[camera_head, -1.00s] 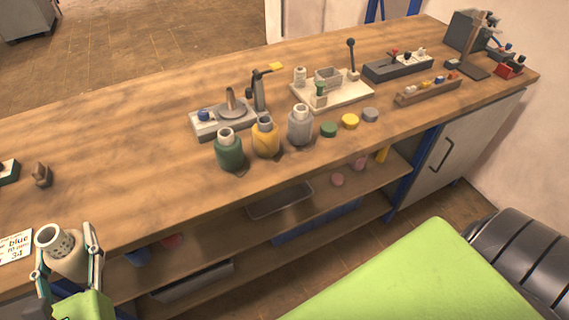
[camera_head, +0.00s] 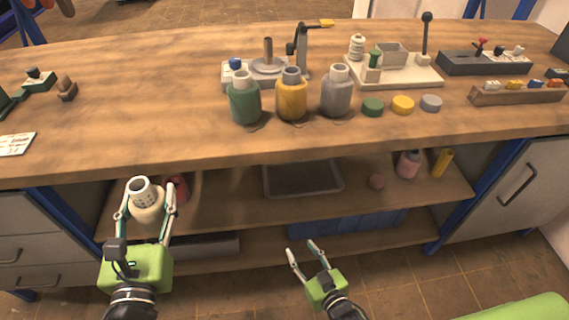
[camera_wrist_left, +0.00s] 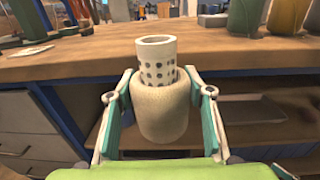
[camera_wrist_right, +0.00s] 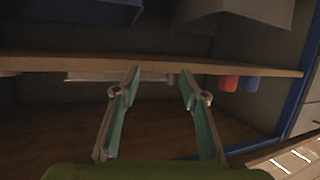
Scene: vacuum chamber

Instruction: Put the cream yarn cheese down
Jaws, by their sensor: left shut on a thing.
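The cream yarn cheese (camera_head: 149,208) is a cream yarn body wound on a pale perforated tube, upright. My left gripper (camera_head: 146,215) is shut on it and holds it in front of the workbench, near the bench's front edge in the head view. In the left wrist view the cheese (camera_wrist_left: 160,108) sits between both fingers, its tube pointing up. My right gripper (camera_head: 304,248) is open and empty, low in front of the shelves; its spread fingers also show in the right wrist view (camera_wrist_right: 155,80).
Green (camera_head: 244,102), yellow (camera_head: 291,101) and grey (camera_head: 336,97) yarn cheeses stand on the workbench (camera_head: 160,110). Green, yellow and grey discs lie to their right. A white card (camera_head: 14,144) lies at left. The bench top between card and green cheese is clear.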

